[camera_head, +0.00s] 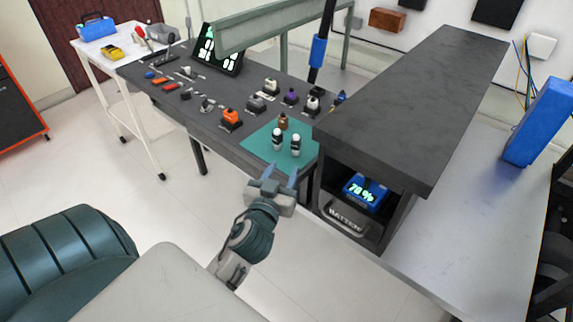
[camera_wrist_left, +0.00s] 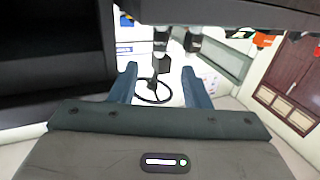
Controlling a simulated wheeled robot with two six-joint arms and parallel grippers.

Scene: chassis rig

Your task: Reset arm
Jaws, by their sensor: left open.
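My left gripper (camera_head: 281,172) is open and empty, in front of the near edge of the dark workbench. Its two blue fingers stand apart, and they also show in the left wrist view (camera_wrist_left: 168,85). Nothing is between them in the head view; in the wrist view a dark block with a looped cable (camera_wrist_left: 155,85) shows beyond them. Two black-and-white bottles (camera_head: 286,143) stand on a green mat (camera_head: 262,152) just past the fingers, with a small brown item (camera_head: 283,121) behind them. My right gripper is not in view.
A dark shelf unit (camera_head: 400,85) stands right of the gripper, with a blue device reading 70% (camera_head: 365,193) in its opening. Small tools and an orange item (camera_head: 231,118) lie on the workbench (camera_head: 222,137). A white cart (camera_head: 98,62) stands at left.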

